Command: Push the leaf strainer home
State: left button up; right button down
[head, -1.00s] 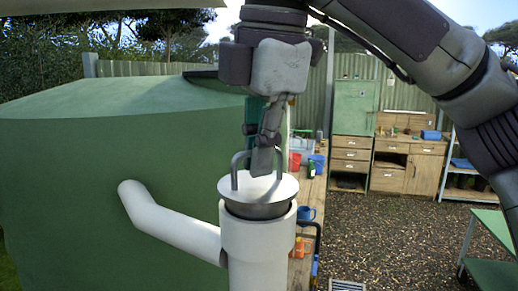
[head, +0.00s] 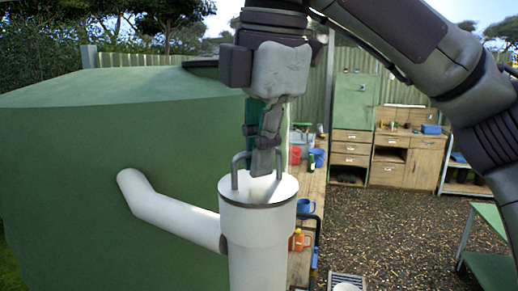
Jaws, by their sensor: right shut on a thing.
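The leaf strainer (head: 270,189) is a pale metal disc with an upright grey loop handle. It sits in the mouth of the white upright pipe (head: 258,240), with its rim level at the pipe top and a thin dark line beneath it. Its bowl is hidden inside the pipe. My right gripper (head: 264,170) points down from above and is shut on the strainer's handle, just over the disc. The exact finger contact is partly hidden by the gripper itself. My left gripper is not in view.
A green tank (head: 100,130) fills the left, with a white angled pipe (head: 165,213) joining the upright pipe. Behind stand a wooden bench with a blue mug (head: 305,206) and an orange item (head: 298,240), and a wooden cabinet (head: 405,160). Gravel ground lies open at right.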

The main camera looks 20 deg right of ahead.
jog(key=shift+p, duration=0.5)
dwell(0.6)
dwell(0.4)
jog(key=c, duration=1.2)
grip_release()
jog(key=shift+c, duration=0.2)
notch_tip(320, 180, up, 12)
jog(key=s, duration=0.2)
jog(key=shift+s+d, duration=0.15)
jog(key=shift+d, duration=0.1)
